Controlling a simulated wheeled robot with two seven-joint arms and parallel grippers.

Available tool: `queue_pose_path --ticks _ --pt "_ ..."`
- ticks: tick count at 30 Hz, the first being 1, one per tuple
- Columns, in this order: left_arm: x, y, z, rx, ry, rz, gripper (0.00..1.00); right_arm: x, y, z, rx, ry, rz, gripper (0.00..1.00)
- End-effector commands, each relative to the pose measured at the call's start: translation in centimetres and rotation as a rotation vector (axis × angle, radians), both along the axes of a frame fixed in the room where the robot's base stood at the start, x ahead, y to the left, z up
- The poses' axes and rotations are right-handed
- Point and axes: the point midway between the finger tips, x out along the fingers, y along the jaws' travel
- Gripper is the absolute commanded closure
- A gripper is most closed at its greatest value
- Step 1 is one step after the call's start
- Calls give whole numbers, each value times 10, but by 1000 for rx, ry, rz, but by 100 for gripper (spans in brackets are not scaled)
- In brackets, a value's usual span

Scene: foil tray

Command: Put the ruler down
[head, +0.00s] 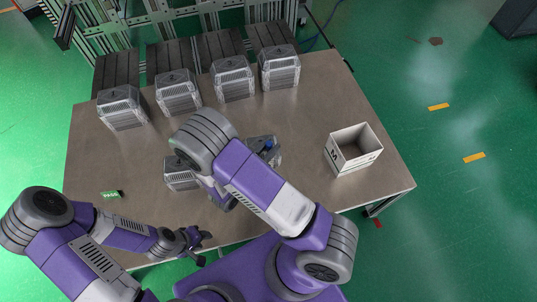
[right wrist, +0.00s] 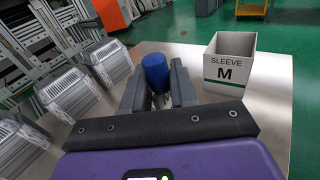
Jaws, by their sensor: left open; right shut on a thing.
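I cannot make out a ruler in either view. My right gripper (right wrist: 158,92) is shut on a blue, rounded cylinder-like thing (right wrist: 154,68), which stands up between the two dark fingers. In the head view a small blue part (head: 268,146) shows at this gripper, over the middle of the table; my right arm hides much of it. My left gripper (head: 200,243) is open and empty at the table's front edge. The lower end of the held thing is hidden.
Several grey, ribbed containers (head: 233,78) stand along the back of the table (head: 310,110). Another container (head: 178,175) is partly behind my right arm. A white box marked SLEEVE M (right wrist: 230,72) stands at the right. A small green item (head: 112,194) lies at left.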

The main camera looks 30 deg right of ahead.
Motion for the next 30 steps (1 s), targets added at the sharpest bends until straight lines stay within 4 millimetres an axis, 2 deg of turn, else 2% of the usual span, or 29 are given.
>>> queue_pose_path --ticks 7,19,20,24,30 --pt "0 0 -13 0 -1 0 57 0 0 -34 -3 1 0 100" --pt "0 0 -16 0 -1 0 57 0 0 -38 -2 -1 1 100" --pt "0 0 -16 0 -1 0 57 0 0 -38 0 0 1 70" --pt "0 0 -15 0 -1 0 57 0 0 -37 0 0 1 49" --pt "0 0 -15 0 -1 0 57 0 0 -37 0 0 1 47"
